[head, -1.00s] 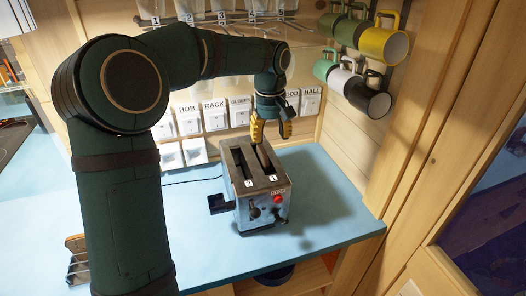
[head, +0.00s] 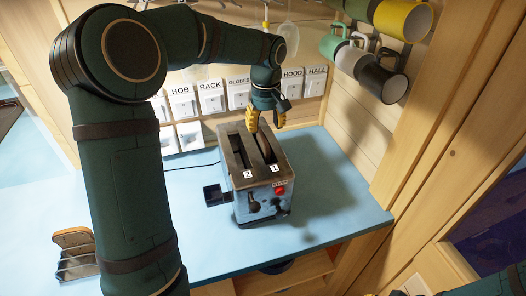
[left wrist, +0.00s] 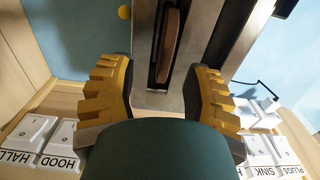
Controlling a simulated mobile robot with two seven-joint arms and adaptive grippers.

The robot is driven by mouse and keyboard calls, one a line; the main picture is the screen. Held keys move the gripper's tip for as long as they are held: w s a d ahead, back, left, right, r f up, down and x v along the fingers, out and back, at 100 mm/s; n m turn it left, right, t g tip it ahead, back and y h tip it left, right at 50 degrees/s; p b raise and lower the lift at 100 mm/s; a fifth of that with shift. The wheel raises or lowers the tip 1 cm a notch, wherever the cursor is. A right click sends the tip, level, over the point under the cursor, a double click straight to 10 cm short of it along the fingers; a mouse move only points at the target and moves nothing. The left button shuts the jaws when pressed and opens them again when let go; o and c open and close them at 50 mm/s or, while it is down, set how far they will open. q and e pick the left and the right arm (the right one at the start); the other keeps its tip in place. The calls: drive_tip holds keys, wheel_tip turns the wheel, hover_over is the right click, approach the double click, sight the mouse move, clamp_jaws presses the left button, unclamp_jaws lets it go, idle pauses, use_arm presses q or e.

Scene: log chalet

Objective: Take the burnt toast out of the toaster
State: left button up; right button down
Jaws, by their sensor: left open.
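The metal toaster (head: 262,205) stands on the blue counter with two long slots, labelled 2 and 1, and a red button on its front. In the left wrist view the brown edge of the toast (left wrist: 171,45) stands upright in one slot of the toaster (left wrist: 200,25). My left gripper (head: 266,119) is open over the back end of the toaster, by slot 1. In the wrist view its yellow fingers (left wrist: 164,95) are spread on either side of that slot's line, apart from the toast. The toast's lower part is hidden in the slot.
A wire rack (head: 76,262) with a bread-coloured slice stands at the counter's left. Labelled switches (head: 240,92) line the back wall, and mugs (head: 382,78) hang at upper right. The blue counter (head: 335,215) right of the toaster is clear. Part of my right arm shows at bottom right.

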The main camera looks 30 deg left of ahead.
sight(263, 135)
use_arm(q)
drive_tip(key=shift+s+a+f+b, duration=0.1)
drive_tip(key=shift+a+f+b, duration=0.1)
drive_tip(key=shift+f, duration=1.2)
drive_tip(key=shift+s+a+f+b, duration=0.1)
drive_tip(key=shift+a+f, duration=0.05)
drive_tip(key=shift+f, duration=1.2)
drive_tip(key=c, duration=0.8)
